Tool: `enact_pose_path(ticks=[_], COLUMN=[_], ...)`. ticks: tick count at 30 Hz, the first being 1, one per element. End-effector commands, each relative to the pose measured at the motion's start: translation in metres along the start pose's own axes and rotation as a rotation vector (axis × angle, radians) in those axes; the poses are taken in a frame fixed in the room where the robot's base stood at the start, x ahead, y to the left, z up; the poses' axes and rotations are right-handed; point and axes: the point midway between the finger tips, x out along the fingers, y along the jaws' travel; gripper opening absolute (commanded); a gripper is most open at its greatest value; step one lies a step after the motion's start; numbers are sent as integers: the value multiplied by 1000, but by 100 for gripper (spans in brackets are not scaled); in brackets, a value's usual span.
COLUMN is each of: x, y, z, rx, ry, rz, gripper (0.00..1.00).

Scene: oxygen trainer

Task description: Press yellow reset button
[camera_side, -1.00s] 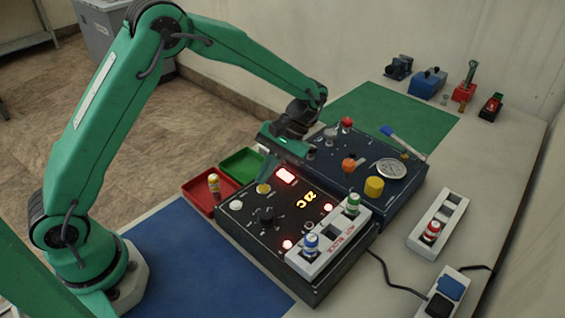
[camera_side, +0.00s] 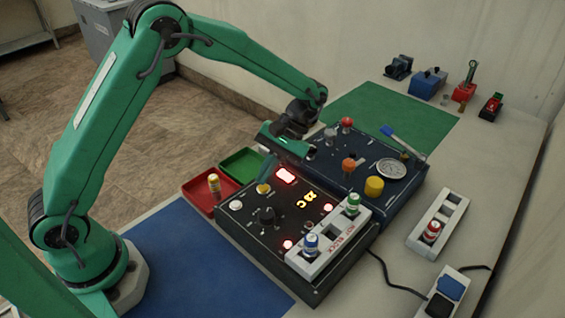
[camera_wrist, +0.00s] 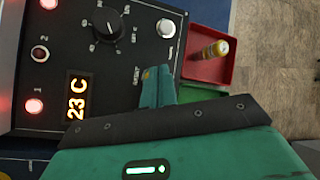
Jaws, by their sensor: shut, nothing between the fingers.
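The yellow reset button (camera_side: 263,189) is on the upper left of the dark control panel (camera_side: 240,228) in the side view. My gripper (camera_side: 266,174) is shut and empty, pointing down with its fingertips right at the button. In the wrist view the green fingers (camera_wrist: 158,82) cover most of the button, leaving a small yellow patch (camera_wrist: 146,74) by their tips, beside the RESET label. Whether the tips touch or push the button down cannot be told.
The panel also carries a black knob (camera_side: 266,216), a white button (camera_side: 236,206), red lamps and a lit display (camera_wrist: 78,98) reading 23 C. A red tray (camera_side: 201,200) with a yellow-capped vial (camera_side: 214,184) and a green tray (camera_side: 233,160) stand behind the panel's left side.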

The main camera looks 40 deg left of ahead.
Motion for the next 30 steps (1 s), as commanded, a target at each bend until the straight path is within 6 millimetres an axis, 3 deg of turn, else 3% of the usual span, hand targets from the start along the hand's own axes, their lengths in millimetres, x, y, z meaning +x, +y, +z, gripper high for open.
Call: enact_pose_path(ticks=[30], x=[7], y=[1], z=[-6], rx=[0], ry=[-2], rz=[3], gripper=[0])
